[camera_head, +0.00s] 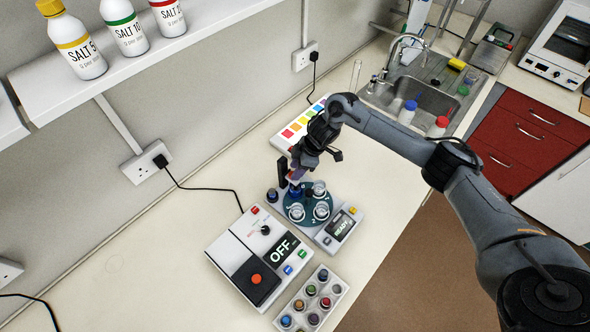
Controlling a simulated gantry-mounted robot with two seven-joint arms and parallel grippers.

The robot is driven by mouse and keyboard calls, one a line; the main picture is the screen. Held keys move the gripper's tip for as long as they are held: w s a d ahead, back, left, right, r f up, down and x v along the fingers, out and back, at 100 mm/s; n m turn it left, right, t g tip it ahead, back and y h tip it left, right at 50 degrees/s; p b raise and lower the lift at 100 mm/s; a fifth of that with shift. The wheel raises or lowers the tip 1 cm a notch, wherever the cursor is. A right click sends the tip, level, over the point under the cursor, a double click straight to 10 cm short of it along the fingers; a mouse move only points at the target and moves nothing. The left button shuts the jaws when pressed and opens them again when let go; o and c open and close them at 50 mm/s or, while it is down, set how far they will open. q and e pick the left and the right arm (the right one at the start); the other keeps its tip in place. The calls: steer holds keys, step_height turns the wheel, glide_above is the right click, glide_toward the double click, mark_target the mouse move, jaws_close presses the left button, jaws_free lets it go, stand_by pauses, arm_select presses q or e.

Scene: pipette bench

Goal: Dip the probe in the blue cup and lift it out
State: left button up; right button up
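My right gripper (295,172) points down over the back left of a teal round carousel (308,204). Several clear cups stand on the carousel. A small blue item (295,191), which looks like the blue cup, is right below the gripper and partly hidden by it. A pale purple slim part shows at the fingers and may be the probe; its tip is hidden, so I cannot tell whether it is inside the cup. The finger gap is too small to read. My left gripper is not in view.
A meter box reading OFF (247,262) stands in front left of the carousel. A rack of coloured-cap vials (310,301) is at the front. A display reading READY (341,226) is at the carousel's right. A colour-patch board (297,128) lies behind. The left bench is clear.

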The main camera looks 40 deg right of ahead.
steer(key=shift+x, duration=0.85)
jaws_close()
